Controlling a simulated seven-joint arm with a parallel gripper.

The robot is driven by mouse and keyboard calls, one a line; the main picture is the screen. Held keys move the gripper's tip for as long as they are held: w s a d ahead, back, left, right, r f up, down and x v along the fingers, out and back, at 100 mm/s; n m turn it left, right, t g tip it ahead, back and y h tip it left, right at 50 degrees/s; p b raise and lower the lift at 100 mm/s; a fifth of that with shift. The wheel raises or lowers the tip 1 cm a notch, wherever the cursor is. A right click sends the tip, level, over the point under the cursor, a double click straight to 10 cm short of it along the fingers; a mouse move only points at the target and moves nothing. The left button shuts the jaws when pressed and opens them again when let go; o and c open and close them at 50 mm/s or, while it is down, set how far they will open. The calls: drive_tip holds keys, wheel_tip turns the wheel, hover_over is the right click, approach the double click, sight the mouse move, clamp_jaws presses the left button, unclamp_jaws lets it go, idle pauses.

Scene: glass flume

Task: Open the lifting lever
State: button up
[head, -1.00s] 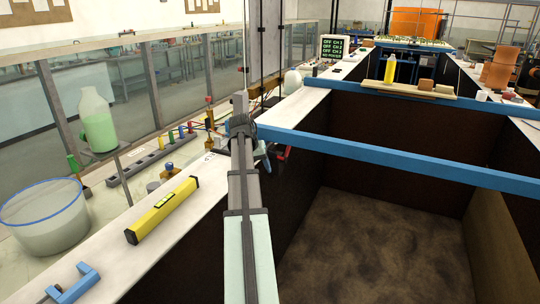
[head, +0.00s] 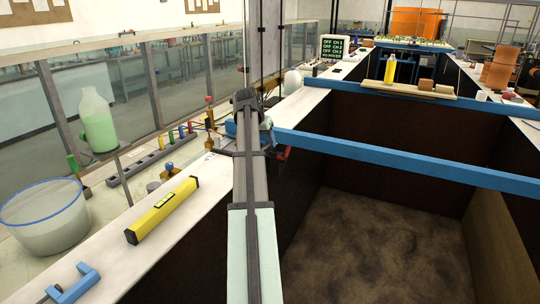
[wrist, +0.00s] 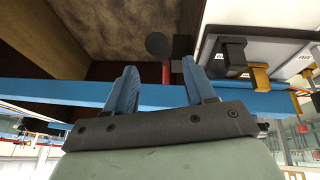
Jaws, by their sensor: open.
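A short red bar with a dark round end, which looks like the lifting lever (wrist: 166,73), shows in the wrist view beyond my fingertips, roughly between them across the picture. My gripper (wrist: 160,76) is open, its two blue fingers spread and nothing between them that I can see held. Contact with the lever cannot be told. In the head view my gripper (head: 252,127) is at the left end of the nearer blue crossbeam, largely hidden by my own arm. Only a small red and dark piece of the lever (head: 283,154) shows there, just below the beam.
The nearer blue crossbeam (head: 400,158) spans the open dark-walled channel (head: 390,235) beside my gripper. A yellow level (head: 163,210) lies on the white ledge at left, with a blue clamp (head: 75,284) nearer. Small bench items stand left of my arm.

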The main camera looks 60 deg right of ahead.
sight(270, 154)
drive_tip(key=x, duration=0.8)
clamp_jaws()
idle(0.5)
